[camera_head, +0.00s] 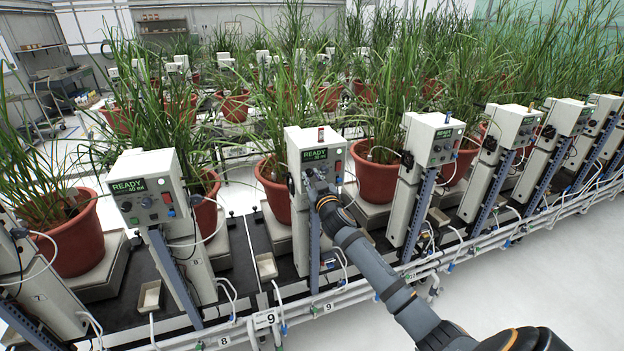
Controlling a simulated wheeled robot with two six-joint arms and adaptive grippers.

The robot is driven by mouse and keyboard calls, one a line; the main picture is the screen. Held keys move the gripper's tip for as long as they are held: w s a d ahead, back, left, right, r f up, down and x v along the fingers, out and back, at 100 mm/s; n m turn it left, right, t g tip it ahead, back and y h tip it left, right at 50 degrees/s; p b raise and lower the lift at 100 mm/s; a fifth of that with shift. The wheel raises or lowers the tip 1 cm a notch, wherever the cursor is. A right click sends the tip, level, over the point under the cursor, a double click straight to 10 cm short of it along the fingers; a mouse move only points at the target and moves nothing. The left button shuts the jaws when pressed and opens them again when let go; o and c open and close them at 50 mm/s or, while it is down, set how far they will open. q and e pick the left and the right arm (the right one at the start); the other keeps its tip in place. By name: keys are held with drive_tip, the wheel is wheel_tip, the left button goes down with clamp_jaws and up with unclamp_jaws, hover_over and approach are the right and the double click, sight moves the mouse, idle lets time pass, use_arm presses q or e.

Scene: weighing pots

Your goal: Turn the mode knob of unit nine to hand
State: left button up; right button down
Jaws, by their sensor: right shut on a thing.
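Unit nine's control box (306,141) is a white box on a post in the middle of the view, with a lit green display (314,155) reading READY. A plate marked 9 (265,319) is on the rail below. My right gripper (313,180) reaches the front panel from the lower right and is shut at the knob's place below the display. The gripper hides the mode knob, so its pointer setting cannot be read. A red button (338,166) shows to the right on the panel. My left gripper is not in view.
Unit eight's box (145,185) stands left, also reading READY. Another unit (433,140) stands right, with several more beyond. Potted grasses (272,188) stand behind on scales. White pipes (350,297) run along the front. Pale floor (550,275) is open at the right.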

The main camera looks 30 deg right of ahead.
drive_tip(key=n, duration=0.3)
drive_tip(key=shift+n, duration=0.4)
drive_tip(key=n+p, duration=0.1)
drive_tip(key=n, duration=0.2)
drive_tip(key=shift+n, duration=0.4)
drive_tip(key=n, duration=0.2)
drive_tip(key=n+p, duration=0.1)
drive_tip(key=n, duration=0.1)
drive_tip(key=shift+n+t+y, duration=0.3)
drive_tip(key=shift+f+n+p, duration=0.1)
drive_tip(key=shift+n+p, duration=0.8)
drive_tip(key=shift+n, duration=1)
drive_tip(key=shift+f, duration=0.1)
drive_tip(key=c, duration=1.2)
unclamp_jaws()
drive_tip(key=shift+o, duration=0.2)
drive_tip(key=v, duration=1.2)
